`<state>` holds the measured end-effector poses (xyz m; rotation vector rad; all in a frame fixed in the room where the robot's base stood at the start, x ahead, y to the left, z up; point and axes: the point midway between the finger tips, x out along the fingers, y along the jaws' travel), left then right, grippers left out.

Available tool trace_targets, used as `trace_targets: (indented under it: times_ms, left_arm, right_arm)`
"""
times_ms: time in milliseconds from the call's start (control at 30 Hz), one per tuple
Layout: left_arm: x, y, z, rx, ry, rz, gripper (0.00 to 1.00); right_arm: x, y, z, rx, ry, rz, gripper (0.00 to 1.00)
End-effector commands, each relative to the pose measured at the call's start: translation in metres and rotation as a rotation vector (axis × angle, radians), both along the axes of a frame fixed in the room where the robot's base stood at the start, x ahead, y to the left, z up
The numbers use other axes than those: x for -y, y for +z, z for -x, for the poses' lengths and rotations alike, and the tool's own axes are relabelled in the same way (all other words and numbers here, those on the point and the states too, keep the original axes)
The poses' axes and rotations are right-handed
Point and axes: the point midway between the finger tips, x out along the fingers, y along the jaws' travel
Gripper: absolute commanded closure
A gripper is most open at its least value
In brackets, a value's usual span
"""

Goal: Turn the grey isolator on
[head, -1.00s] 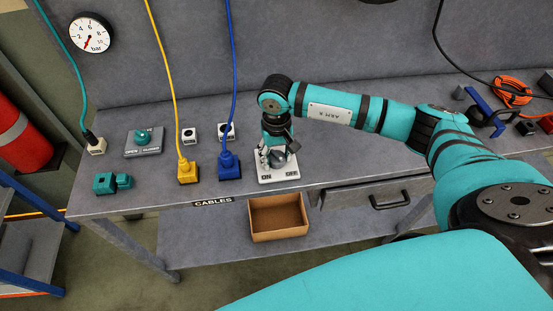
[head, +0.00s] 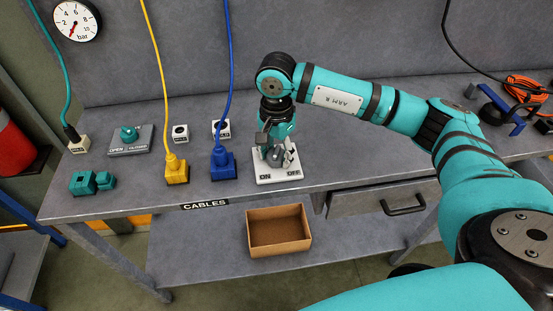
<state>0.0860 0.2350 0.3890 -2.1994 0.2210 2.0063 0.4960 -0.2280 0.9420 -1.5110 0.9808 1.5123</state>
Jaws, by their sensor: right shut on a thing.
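The grey isolator is a light plate (head: 279,177) on the bench near its front edge, marked ON at the left and OFF at the right. My right gripper (head: 276,157) points down over the plate from above and is shut on the isolator's grey knob, which is mostly hidden between the fingers. Which mark the knob points to cannot be made out. My left gripper is not in view.
A blue plug (head: 223,164) with its cable stands close left of the isolator, then a yellow plug (head: 176,169). An open box (head: 279,231) sits below the bench edge.

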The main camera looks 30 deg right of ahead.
Motion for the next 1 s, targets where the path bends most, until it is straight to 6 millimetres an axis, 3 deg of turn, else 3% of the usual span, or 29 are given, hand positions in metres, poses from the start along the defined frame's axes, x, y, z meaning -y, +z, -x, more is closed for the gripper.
trace_targets:
  times_ms: [100,500,1000]
  left_arm:
    - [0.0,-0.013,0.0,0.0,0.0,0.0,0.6]
    - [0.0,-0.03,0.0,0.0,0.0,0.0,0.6]
    - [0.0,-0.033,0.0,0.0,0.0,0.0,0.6]
  right_arm:
    - [0.001,-0.003,-0.001,0.004,-0.101,0.0,0.86]
    - [0.0,0.0,-0.001,0.004,-0.346,0.0,0.86]
    - [0.0,0.001,-0.001,0.004,-0.416,0.001,0.86]
